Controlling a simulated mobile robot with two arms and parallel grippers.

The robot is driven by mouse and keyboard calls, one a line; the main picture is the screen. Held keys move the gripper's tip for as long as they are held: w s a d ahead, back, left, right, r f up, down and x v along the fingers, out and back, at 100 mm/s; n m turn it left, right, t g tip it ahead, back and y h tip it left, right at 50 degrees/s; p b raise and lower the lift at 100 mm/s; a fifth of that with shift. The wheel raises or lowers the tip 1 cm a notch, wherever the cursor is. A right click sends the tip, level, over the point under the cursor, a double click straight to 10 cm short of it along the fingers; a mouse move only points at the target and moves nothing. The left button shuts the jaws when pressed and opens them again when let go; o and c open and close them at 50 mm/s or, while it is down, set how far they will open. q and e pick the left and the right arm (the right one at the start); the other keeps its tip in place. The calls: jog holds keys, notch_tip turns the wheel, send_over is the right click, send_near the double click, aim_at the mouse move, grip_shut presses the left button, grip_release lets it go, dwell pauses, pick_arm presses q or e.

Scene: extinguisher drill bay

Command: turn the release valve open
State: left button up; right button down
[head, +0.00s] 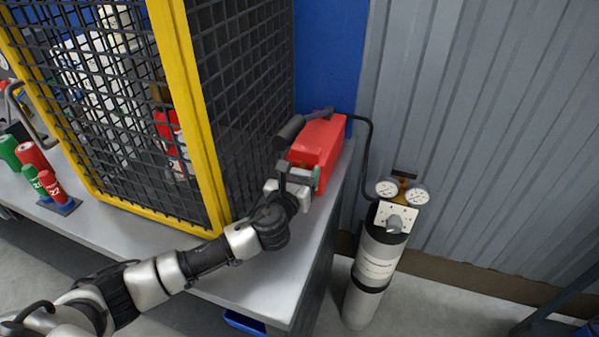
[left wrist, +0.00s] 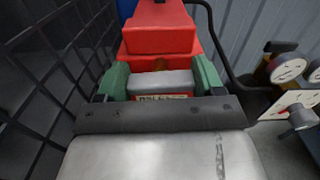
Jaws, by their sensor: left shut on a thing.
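A tall grey-white cylinder (head: 376,262) stands on the floor right of the bench. On its top is a white plate (head: 408,214) with a grey knob (head: 395,224), which looks like the release valve; the knob also shows in the left wrist view (left wrist: 301,117). Which way counts as open cannot be read. My left gripper (head: 301,176) is at the front of a red box (head: 319,142), left of the cylinder and apart from the knob. Its green fingers are shut on a grey block (left wrist: 160,84) at the box's front. My right gripper is not in view.
Two round gauges (head: 387,189) sit above the plate, and a black hose (head: 370,140) runs toward the red box. A mesh cage (head: 245,105) with a yellow frame stands left. Green and red cylinders (head: 52,187) stand on the bench (head: 265,285). Floor in front of the cylinder looks clear.

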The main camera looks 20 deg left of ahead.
pick_arm(q)
jog(key=n, duration=0.6)
jog(key=shift+n, duration=0.3)
dwell(0.4)
jog(key=o, duration=0.9)
jog(key=shift+o, duration=0.2)
jog(key=s, duration=0.5)
jog(key=s+b, duration=0.1)
jog(key=s, duration=0.4)
jog(key=shift+s+a, duration=0.2)
jog(key=shift+s, duration=0.2)
